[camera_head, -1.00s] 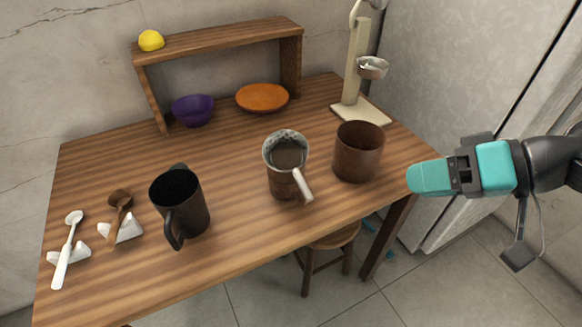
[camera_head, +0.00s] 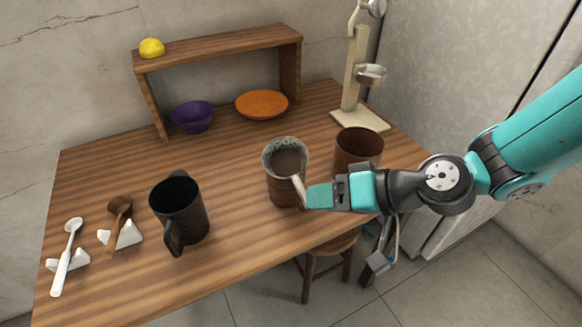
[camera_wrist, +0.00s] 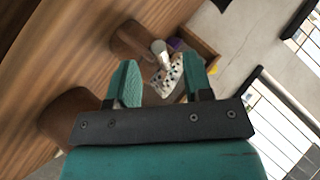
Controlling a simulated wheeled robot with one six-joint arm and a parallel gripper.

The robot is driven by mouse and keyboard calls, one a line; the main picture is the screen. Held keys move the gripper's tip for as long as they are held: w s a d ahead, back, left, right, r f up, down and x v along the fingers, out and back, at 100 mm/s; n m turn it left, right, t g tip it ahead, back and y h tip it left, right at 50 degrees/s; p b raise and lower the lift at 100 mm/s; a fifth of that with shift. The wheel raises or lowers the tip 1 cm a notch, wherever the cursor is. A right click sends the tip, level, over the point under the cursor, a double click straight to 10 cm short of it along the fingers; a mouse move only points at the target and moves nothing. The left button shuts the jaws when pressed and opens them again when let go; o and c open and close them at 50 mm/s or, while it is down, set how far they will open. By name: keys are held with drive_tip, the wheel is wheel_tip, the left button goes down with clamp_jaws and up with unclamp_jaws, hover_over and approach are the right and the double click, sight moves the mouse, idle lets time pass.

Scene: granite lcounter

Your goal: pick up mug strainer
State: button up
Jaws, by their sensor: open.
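The mug strainer (camera_head: 287,147) has a pale speckled rim and a whitish handle, and sits in a brown mug (camera_head: 283,187) near the table's front edge. Its handle points to the front right, toward my gripper (camera_head: 312,196). My gripper is open, with its teal fingertips beside the end of the handle. In the wrist view the strainer's handle (camera_wrist: 159,51) and speckled body show between the two spread fingers of my gripper (camera_wrist: 162,65). I cannot tell whether a finger touches the handle.
A brown cup (camera_head: 358,149) stands just behind my gripper, partly hidden by it. A black mug (camera_head: 178,212) stands to the left, with spoons on rests (camera_head: 125,234) farther left. A tall stand (camera_head: 355,75) is at the back right.

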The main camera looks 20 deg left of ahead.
drive_tip(key=shift+x, duration=1.1)
clamp_jaws()
